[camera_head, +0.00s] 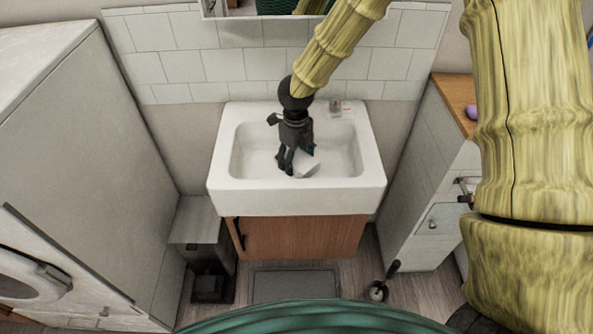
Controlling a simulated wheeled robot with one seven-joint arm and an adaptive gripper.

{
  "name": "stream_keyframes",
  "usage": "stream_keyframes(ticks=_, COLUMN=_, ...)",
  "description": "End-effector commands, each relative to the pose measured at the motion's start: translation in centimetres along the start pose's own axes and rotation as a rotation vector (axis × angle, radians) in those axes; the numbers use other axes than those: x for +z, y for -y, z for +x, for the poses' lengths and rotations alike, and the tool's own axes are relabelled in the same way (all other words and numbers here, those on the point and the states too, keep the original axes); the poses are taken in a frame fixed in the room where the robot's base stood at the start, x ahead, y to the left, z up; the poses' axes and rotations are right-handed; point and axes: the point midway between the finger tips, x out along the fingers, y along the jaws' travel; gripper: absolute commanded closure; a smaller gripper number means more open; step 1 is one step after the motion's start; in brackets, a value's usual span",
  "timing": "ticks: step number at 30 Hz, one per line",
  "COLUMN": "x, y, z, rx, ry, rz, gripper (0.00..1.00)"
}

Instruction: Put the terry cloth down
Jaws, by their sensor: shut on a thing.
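My gripper (288,164) points down over the basin of the white sink (221,185). It is shut on a small pale piece with a dark green part beside the fingers, which I take to be the terry cloth (306,169). The cloth shows just right of the fingertips, and the fingers hide part of it. I cannot tell whether the cloth touches the basin floor.
A tap (337,106) stands at the sink's back edge, right of my gripper. A wooden cabinet (300,238) is below the sink. A wood-topped cabinet (455,98) stands at right, a tall white one (70,130) at left. A brush (378,290) stands on the floor.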

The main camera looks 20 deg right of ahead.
Motion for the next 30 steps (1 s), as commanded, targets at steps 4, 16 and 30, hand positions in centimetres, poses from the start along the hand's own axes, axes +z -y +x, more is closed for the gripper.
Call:
stream_keyframes(ticks=4, x=0.0, y=0.0, z=1.8, rx=0.0, ry=-0.002, rz=0.0, gripper=0.56)
stream_keyframes(ticks=16, x=0.0, y=-0.1, z=5.0, rx=0.0, ry=-0.002, rz=-0.001, gripper=0.56)
stream_keyframes(ticks=30, x=0.0, y=0.0, z=6.3, rx=0.001, ry=0.0, rz=0.0, gripper=0.56)
